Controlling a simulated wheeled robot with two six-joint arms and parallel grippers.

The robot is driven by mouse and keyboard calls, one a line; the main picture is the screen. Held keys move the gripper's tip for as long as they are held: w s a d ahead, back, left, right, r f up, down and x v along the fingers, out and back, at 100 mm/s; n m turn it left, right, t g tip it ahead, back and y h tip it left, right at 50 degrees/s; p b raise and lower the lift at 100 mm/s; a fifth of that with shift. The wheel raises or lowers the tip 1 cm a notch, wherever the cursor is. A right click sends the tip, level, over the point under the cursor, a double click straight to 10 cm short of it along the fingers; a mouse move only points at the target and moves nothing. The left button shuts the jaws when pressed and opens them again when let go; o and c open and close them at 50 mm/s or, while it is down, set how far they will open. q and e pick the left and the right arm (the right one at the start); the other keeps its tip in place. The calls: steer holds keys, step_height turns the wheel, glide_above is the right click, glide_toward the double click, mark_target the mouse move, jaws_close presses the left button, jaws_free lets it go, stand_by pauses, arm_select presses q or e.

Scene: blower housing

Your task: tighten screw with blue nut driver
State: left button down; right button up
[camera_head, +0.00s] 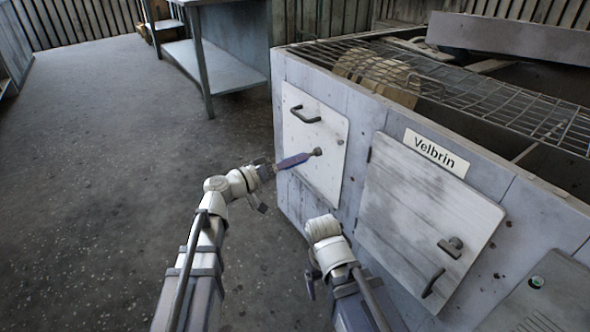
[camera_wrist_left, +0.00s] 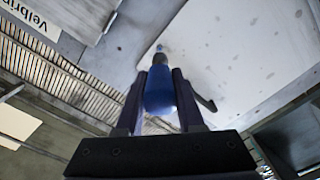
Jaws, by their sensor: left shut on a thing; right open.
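My left gripper (camera_head: 268,171) is shut on the blue nut driver (camera_head: 295,160), which points right toward the pale panel (camera_head: 325,175) of the blower housing.
The grey housing has a panel handle (camera_head: 305,116), a "Velbrin" label (camera_head: 436,152), and a larger door (camera_head: 425,205) with a latch and handle. A wire grate (camera_head: 480,95) covers its top. A metal table (camera_head: 215,65) stands behind. The floor at left is clear.

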mark_target(315, 151)
arm_select(q)
steer(key=shift+x, duration=2.9)
steer(key=shift+w+d, duration=0.15)
steer(key=shift+d, duration=0.05)
steer(key=n, duration=1.8)
steer(key=shift+w+d, duration=0.1)
